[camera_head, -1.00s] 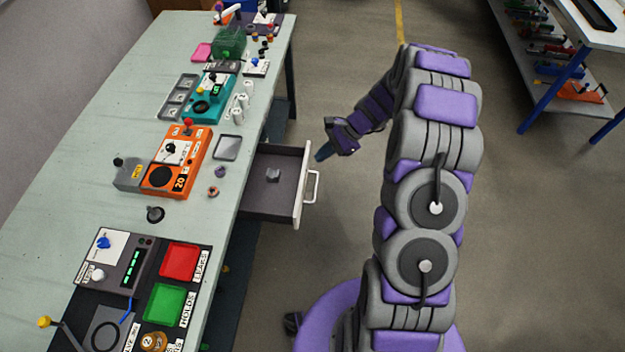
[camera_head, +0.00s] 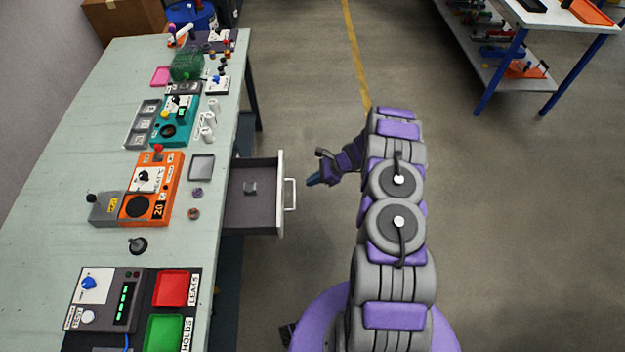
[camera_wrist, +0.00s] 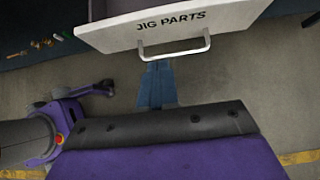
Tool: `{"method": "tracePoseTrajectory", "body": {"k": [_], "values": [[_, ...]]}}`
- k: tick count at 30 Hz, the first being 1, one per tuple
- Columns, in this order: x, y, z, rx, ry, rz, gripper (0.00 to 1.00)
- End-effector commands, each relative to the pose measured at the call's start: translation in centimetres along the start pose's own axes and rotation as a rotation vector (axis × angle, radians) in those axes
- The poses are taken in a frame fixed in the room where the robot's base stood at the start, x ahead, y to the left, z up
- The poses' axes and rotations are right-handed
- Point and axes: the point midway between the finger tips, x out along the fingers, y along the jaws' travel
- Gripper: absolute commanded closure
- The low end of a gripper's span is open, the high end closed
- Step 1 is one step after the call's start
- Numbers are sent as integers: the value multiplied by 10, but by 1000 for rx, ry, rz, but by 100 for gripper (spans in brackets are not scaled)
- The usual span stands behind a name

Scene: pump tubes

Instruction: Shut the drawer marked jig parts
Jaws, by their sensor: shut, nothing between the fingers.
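The drawer (camera_head: 253,209) stands pulled out from the right side of the bench, with a small grey block (camera_head: 250,188) inside. Its pale front carries a handle (camera_head: 290,194). In the wrist view the drawer front (camera_wrist: 240,20) reads "JIG PARTS", and its white handle (camera_wrist: 175,48) lies just beyond my fingertips. My gripper (camera_head: 313,182) is just right of the handle in the head view, apart from it as far as I can tell. In the wrist view my gripper (camera_wrist: 157,75) is shut and empty, its blue fingers pointing at the drawer front.
The bench top (camera_head: 95,150) holds an orange device (camera_head: 150,190), a teal device (camera_head: 172,128), a red tray (camera_head: 172,288) and a green tray (camera_head: 165,333). Open floor (camera_head: 300,100) lies right of the bench. A second table (camera_head: 535,15) stands at the far right.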

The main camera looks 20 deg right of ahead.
Motion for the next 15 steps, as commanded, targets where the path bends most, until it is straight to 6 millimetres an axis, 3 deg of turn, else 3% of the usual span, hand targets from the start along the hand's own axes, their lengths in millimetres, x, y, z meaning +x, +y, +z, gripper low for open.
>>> {"method": "tracePoseTrajectory", "body": {"k": [9, 15], "values": [[66, 1, -2, -2, 2, 2, 100], [86, 1, 17, -2, 0, 2, 100]]}}
